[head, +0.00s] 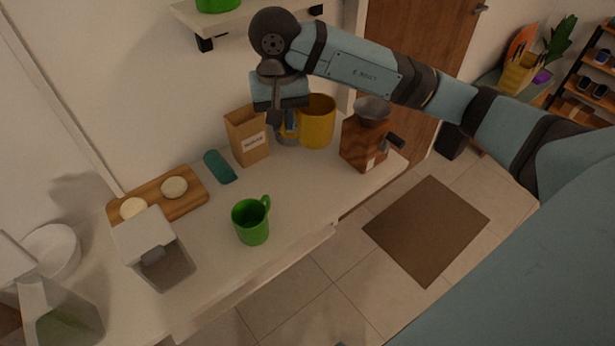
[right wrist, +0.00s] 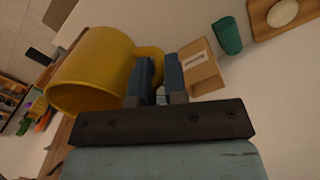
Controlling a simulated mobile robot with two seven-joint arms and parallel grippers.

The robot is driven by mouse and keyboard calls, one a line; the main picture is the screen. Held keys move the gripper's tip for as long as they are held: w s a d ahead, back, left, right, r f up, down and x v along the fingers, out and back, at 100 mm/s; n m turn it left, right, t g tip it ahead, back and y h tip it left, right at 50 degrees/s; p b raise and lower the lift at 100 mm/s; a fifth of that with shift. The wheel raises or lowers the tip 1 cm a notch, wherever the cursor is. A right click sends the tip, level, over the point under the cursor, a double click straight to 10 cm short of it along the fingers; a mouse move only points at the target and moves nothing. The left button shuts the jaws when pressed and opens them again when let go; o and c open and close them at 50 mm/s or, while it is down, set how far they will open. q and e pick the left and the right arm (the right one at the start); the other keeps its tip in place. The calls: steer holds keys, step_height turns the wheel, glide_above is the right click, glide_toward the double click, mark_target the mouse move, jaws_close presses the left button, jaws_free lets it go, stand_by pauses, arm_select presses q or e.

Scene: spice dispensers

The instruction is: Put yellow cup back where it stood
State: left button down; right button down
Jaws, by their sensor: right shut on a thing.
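The yellow cup (head: 317,122) is at the back of the counter, between a brown paper bag and a wooden grinder. My right gripper (head: 288,136) reaches down from above at the cup's left side and is shut on its handle. In the right wrist view, the yellow cup (right wrist: 92,75) is left of my right gripper (right wrist: 157,82), and its handle runs between the fingers. The cup looks nearly upright in the head view; I cannot tell whether its base touches the counter. My left gripper is out of view.
The paper bag (head: 247,138) stands close left of the gripper, the grinder (head: 367,138) close right of the cup. A green cup (head: 251,221), a teal object (head: 219,167), a wooden board (head: 190,205) and a clear dispenser (head: 168,266) are further left. A shelf (head: 240,22) hangs above.

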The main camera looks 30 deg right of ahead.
arm_select(q)
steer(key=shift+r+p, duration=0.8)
steer(key=shift+p, duration=0.15)
arm_select(e)
steer(key=shift+d+f, duration=0.1)
steer(key=shift+f, duration=9.6)
steer(key=shift+f, duration=0.15)
steer(key=c, duration=1.1)
jaws_free()
steer(key=shift+c, duration=0.2)
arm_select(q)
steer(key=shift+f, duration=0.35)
